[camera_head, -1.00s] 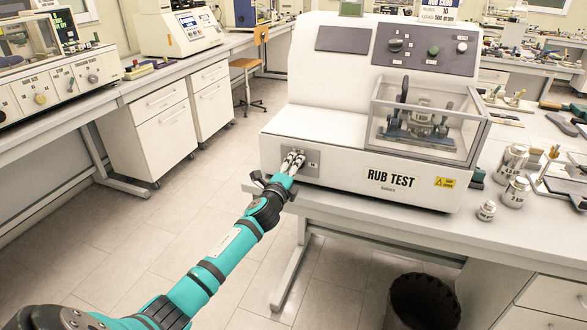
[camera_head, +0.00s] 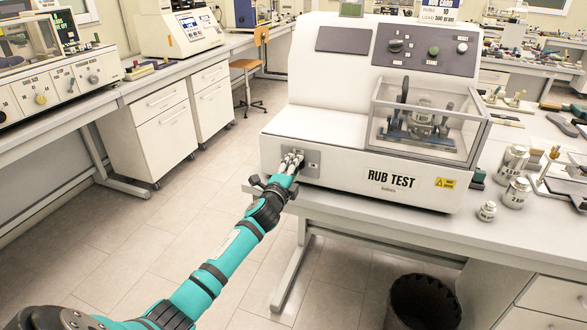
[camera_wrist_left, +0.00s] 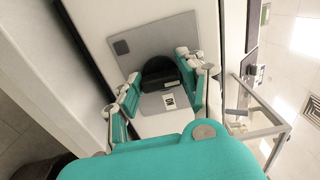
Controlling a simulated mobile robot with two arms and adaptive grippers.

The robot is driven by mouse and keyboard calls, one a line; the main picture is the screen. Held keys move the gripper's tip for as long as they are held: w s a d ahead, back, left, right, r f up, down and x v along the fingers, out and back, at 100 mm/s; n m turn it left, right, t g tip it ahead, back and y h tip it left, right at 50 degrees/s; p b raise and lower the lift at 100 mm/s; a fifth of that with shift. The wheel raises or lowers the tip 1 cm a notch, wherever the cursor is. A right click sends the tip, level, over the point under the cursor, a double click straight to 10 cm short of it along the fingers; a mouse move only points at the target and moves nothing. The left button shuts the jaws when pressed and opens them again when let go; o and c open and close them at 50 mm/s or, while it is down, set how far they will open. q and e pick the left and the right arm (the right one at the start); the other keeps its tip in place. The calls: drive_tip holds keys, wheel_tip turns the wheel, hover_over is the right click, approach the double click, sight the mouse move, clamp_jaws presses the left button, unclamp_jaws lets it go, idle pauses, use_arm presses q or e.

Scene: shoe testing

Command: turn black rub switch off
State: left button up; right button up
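The white rub test machine (camera_head: 330,170) stands on the bench. A grey switch plate (camera_head: 313,166) is on its lower left front. In the left wrist view, the plate (camera_wrist_left: 175,38) carries a black switch (camera_wrist_left: 160,72) with a small label below it. My left gripper (camera_head: 291,160) is at this plate, and its fingers largely hide the switch in the head view. In the wrist view, the left gripper (camera_wrist_left: 158,80) has its fingers spread, one on each side of the switch. A gap shows on the left side; contact on the right side is unclear. My right gripper is not in view.
A clear guard box (camera_head: 425,120) juts from the machine's right front. Metal weights (camera_head: 512,163) stand on the bench to its right. A dark bin (camera_head: 424,300) is on the floor below. The floor left of the bench is open.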

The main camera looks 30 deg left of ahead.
use_arm(q)
drive_tip(key=o, duration=0.4)
drive_tip(key=v, duration=1.2)
drive_tip(key=shift+a, duration=0.1)
drive_tip(key=shift+f, duration=0.1)
